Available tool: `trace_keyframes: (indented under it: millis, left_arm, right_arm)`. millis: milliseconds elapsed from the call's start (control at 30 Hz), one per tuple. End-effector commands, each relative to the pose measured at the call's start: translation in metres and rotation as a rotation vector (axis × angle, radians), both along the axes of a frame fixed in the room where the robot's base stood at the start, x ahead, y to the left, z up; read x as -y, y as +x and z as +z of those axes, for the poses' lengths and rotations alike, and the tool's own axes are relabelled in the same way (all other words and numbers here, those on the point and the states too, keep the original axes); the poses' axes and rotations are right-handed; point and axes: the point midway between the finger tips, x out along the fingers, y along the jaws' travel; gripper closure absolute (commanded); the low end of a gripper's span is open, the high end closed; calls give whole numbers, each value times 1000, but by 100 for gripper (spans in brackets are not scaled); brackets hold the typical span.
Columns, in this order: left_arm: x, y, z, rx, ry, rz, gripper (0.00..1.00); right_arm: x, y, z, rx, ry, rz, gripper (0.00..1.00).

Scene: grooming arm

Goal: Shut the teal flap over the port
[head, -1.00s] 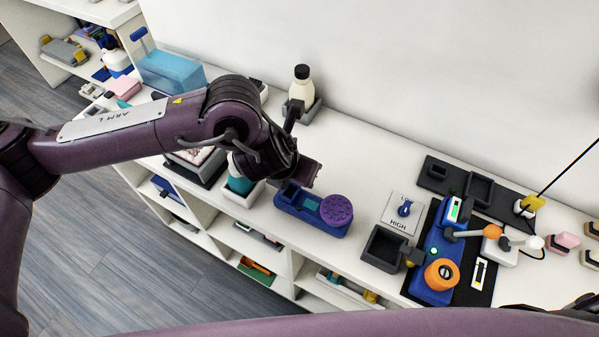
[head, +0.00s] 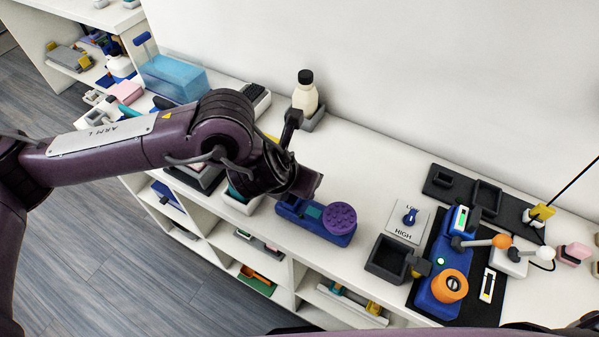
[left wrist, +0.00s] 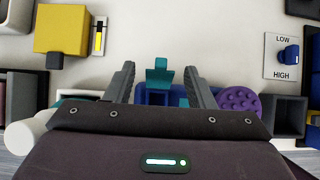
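The blue unit (head: 316,220) with a purple ribbed knob (head: 339,217) sits on the white shelf top. In the left wrist view, the teal flap (left wrist: 160,74) stands out from the far side of the unit's dark blue port (left wrist: 155,98), which looks uncovered. A second teal patch (left wrist: 183,103) shows beside the port, partly behind a finger. My left gripper (left wrist: 163,78) is open and empty, with its fingers spread on either side of the flap and apart from it. In the head view, my left gripper (head: 306,184) hides the flap. My right gripper is out of view.
The purple knob (left wrist: 239,100) is just right of the right finger. A white bottle (head: 306,95) stands behind my left wrist. A dial plate (head: 407,222) and a dark open box (head: 386,259) lie to the right. The shelf's front edge is close to the unit.

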Motion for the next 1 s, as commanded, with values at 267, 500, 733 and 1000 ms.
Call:
trace_keyframes:
  millis: [267,500,733,1000]
  left_arm:
    - [-3,-5,11,2,-3,-2,51]
    - [-16,-24,44,5,-2,-3,51]
    - [-24,-36,62,1,0,-1,51]
    - [-25,-37,64,0,0,1,51]
  right_arm:
    - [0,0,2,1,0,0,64]
    - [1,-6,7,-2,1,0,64]
    - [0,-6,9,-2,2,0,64]
    - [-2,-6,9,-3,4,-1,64]
